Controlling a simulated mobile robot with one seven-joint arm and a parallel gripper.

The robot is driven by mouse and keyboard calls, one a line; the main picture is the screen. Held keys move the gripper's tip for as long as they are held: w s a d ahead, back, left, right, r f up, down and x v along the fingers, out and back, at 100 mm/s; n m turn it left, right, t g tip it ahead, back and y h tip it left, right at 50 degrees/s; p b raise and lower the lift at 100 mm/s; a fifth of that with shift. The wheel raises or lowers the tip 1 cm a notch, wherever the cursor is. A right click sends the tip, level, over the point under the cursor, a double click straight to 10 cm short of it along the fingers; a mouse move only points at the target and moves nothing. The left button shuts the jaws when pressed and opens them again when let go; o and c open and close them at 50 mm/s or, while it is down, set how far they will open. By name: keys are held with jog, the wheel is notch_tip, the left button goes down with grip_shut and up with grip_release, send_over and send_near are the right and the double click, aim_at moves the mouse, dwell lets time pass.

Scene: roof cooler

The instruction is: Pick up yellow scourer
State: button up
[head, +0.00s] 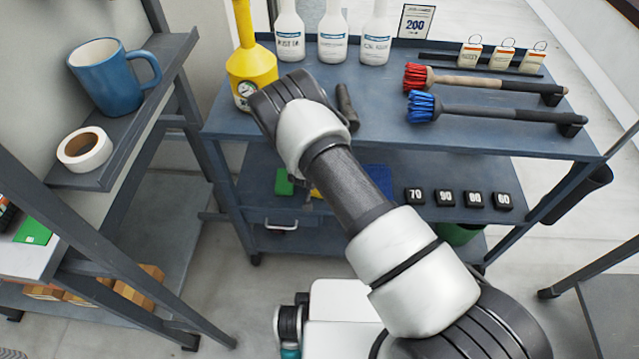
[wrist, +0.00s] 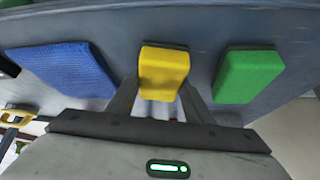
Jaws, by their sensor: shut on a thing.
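The yellow scourer (wrist: 164,68) is a small rounded block between the two fingers of my gripper (wrist: 162,84) in the wrist view. My gripper is shut on it, with a finger at each side. In the head view only a sliver of the yellow scourer (head: 316,192) shows behind my arm, at the cart's lower shelf. I cannot tell whether the scourer touches the shelf.
The cart's top shelf (head: 390,110) overhangs the lower shelf (head: 400,170). Black number blocks (head: 445,197) stand at the right. A yellow bottle (head: 250,65) stands above.

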jog(key=shift+r, duration=0.1)
jog(key=shift+r, duration=0.55)
jog(key=shift+s+r+p, duration=0.2)
jog(key=shift+s+p, duration=0.05)
jog(key=shift+p, duration=0.1)
jog(key=s+a+p, duration=0.2)
jog(key=s+a, duration=0.2)
jog(key=s, duration=1.3)
jog(key=shift+f, duration=0.1)
